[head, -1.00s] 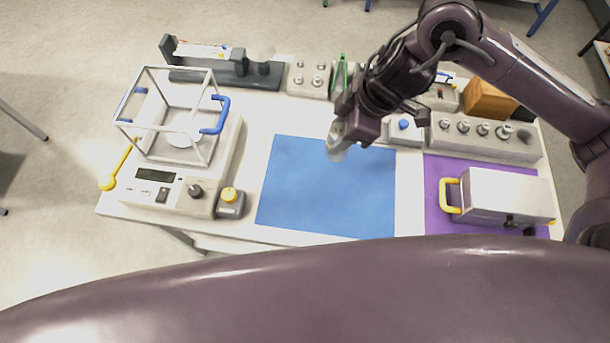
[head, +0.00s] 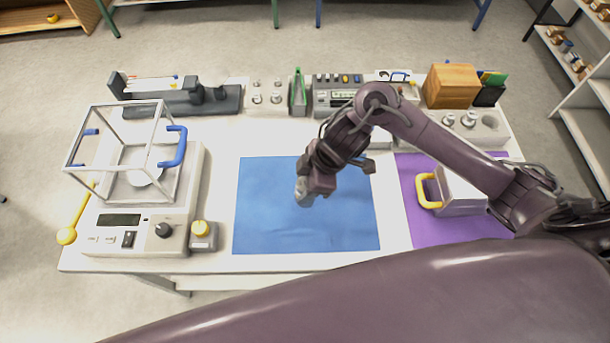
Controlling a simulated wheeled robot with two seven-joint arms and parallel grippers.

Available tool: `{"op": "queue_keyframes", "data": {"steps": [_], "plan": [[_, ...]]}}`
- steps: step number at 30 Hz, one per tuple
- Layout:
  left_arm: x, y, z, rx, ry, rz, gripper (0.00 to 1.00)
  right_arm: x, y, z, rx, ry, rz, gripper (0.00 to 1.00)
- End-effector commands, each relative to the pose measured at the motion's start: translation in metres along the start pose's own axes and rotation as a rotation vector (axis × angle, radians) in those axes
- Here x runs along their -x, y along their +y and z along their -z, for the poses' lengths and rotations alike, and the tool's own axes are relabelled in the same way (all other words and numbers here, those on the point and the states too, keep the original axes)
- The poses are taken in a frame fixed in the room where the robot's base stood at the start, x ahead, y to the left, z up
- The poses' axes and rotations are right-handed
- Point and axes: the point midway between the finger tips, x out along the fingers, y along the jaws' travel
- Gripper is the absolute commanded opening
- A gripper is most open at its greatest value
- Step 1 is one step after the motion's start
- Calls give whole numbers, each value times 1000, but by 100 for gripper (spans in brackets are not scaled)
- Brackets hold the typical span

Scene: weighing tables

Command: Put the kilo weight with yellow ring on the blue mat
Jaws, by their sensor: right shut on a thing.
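The blue mat (head: 285,225) lies flat in the middle of the white table, with nothing resting on it that I can see. My right gripper (head: 304,192) is over the upper right part of the mat, pointing down. It is shut on a small grey metal weight (head: 303,198), which hangs below the fingers. Whether the weight touches the mat is hard to tell. No yellow ring shows on it at this size. My left gripper is not in view.
A balance with a glass-sided frame (head: 117,232) stands left of the mat. A purple mat (head: 425,228) with a yellow-handled grey case (head: 460,195) lies to the right. Weight blocks (head: 268,100), a green-edged item (head: 298,95) and a wooden box (head: 451,86) line the back.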

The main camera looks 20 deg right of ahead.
Motion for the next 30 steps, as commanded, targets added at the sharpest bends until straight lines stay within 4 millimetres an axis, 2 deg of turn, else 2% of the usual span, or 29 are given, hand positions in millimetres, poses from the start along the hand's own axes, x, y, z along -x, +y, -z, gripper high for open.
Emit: {"op": "queue_keyframes", "data": {"steps": [12,25,26,30], "plan": [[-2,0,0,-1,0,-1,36,-38,0,-14,-1,4,-1,0],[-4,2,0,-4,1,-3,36,-43,1,-16,0,5,-3,0],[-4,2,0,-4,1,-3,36,-44,0,-18,0,0,0,48],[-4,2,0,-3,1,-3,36,-44,-1,-18,0,0,1,66]]}}
